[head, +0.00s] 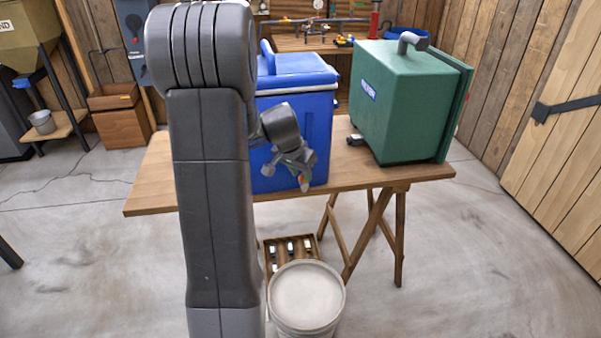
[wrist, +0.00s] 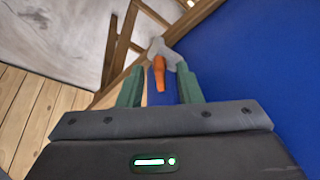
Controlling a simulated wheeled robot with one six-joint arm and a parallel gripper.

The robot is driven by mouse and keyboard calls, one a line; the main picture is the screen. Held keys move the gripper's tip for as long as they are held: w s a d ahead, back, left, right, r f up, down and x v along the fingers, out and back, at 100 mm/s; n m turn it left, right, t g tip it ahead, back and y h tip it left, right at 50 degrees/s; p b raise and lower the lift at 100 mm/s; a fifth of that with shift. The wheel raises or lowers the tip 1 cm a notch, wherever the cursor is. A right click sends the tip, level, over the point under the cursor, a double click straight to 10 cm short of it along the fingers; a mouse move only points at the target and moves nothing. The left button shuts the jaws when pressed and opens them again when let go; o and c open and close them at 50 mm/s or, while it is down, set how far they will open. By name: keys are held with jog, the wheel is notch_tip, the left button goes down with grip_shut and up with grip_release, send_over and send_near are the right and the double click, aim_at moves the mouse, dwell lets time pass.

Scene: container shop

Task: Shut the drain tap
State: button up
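The blue cooler (head: 322,130) stands upright on the wooden table. The drain tap shows in the wrist view as a grey fitting (wrist: 165,50) with an orange lever (wrist: 158,80), beside the cooler's blue wall (wrist: 260,65). In the head view, a small bit of orange (head: 304,182) shows low in front of the cooler. My gripper (head: 300,163) is in front of the cooler there. In the wrist view, its two green fingers (wrist: 160,70) are apart, with the lever in the gap between them. Contact with the lever cannot be told. Part of the tap's body is hidden.
A green case (head: 400,105) stands on the right of the table (head: 375,180). A lidded bucket (head: 306,298) and a sectioned tray (head: 268,246) are on the floor below. My arm hides the cooler's left side in the head view. The floor at right is clear.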

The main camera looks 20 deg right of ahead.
jog(key=v, duration=1.3)
jog(key=shift+a+r, duration=0.15)
jog(key=shift+r, duration=0.1)
